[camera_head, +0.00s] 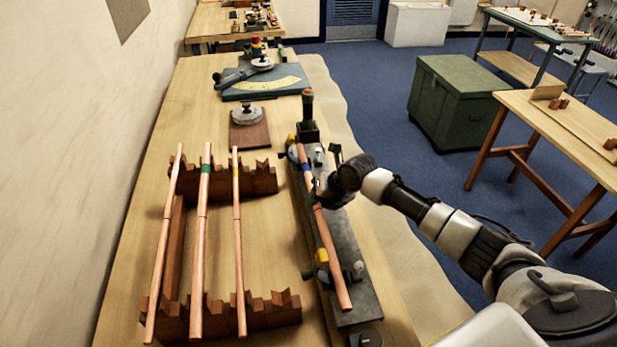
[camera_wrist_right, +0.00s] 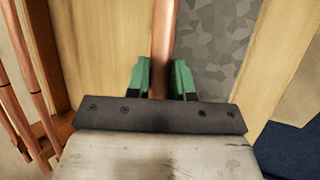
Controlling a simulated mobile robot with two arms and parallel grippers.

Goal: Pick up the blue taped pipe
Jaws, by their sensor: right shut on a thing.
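The blue taped pipe (camera_head: 328,249) is copper with a blue band near its far end. It lies lengthwise along a dark grey fixture on the bench. My right gripper (camera_head: 318,190) reaches in from the right and is shut on the pipe, just nearer than the blue band. In the right wrist view the green-padded fingers of my right gripper (camera_wrist_right: 160,80) stand on either side of the copper pipe (camera_wrist_right: 163,40). The blue tape does not show there. Whether the pipe is lifted clear of the fixture cannot be told. My left gripper is not in view.
Several other copper pipes, including a green-banded one (camera_head: 200,230), lie on a notched wooden rack (camera_head: 265,312) to the left. A teal tool with a scale (camera_head: 270,85) and a wooden block with a metal disc (camera_head: 250,133) stand farther back. A wall borders the left.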

